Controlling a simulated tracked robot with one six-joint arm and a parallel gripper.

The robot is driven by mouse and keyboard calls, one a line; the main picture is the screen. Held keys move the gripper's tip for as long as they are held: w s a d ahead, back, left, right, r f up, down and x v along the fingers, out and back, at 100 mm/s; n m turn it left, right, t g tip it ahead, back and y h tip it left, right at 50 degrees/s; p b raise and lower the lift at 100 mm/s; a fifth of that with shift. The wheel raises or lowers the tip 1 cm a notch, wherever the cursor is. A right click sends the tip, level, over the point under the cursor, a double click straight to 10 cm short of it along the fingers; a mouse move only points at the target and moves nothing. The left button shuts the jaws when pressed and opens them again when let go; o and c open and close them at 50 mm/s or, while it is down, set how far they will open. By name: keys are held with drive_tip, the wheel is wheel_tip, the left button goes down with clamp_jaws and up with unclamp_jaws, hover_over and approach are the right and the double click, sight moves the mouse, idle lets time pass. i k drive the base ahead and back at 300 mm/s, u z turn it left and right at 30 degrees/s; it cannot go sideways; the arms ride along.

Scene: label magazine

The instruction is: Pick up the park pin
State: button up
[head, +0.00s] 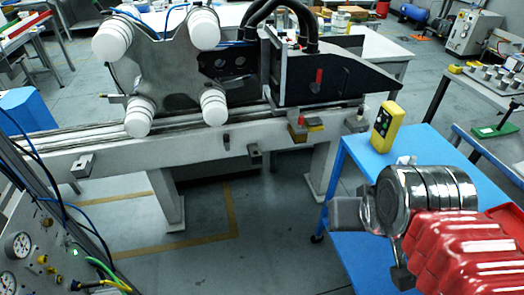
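I cannot pick out the park pin for certain. A small red upright piece (319,77) shows on the dark housing of the machine, and a small dark piece (226,139) sits on the front of its beam. My arm, with a red ribbed cover and a banded dark wrist, reaches in from the lower right. My gripper (374,243) is at its left end, over or in front of the blue table. It is well apart from the machine. I cannot tell whether its fingers are open or shut, and I see nothing held.
The machine's long grey beam (200,152) crosses the view, with a plate bearing white rollers (113,41) on it. A blue table (372,160) carries a yellow box (383,121). A gauge panel with cables (40,245) stands at lower left. The floor between is clear.

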sight(300, 119)
drive_tip(key=u, duration=0.4)
drive_tip(key=i, duration=0.55)
drive_tip(key=u, duration=0.5)
drive_tip(key=i, duration=1.25)
drive_tip(key=z, duration=0.45)
